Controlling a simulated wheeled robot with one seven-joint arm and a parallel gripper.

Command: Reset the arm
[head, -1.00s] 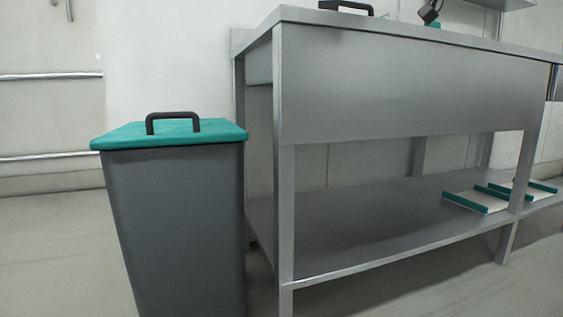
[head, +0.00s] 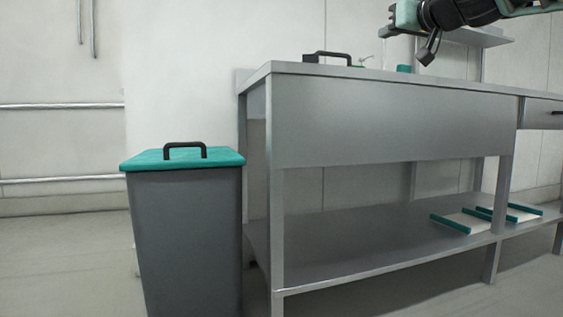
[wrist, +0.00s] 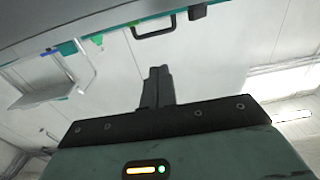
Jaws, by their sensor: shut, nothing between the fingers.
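My arm reaches in from the upper right of the head view, above the steel counter (head: 400,115). My gripper (head: 428,50) hangs at its end, dark and small, apart from the counter top. In the wrist view my gripper (wrist: 158,88) shows its dark fingers together, with nothing between them. The green wrist body with a lit orange and green indicator fills the bottom of that view.
A grey bin (head: 190,240) with a teal lid (head: 150,160) and black handle stands left of the counter. A black handle (head: 327,55) rises from the counter top. Teal-edged trays (head: 470,222) lie on the lower shelf. A wall shelf (head: 485,38) is behind my arm. Floor at left is clear.

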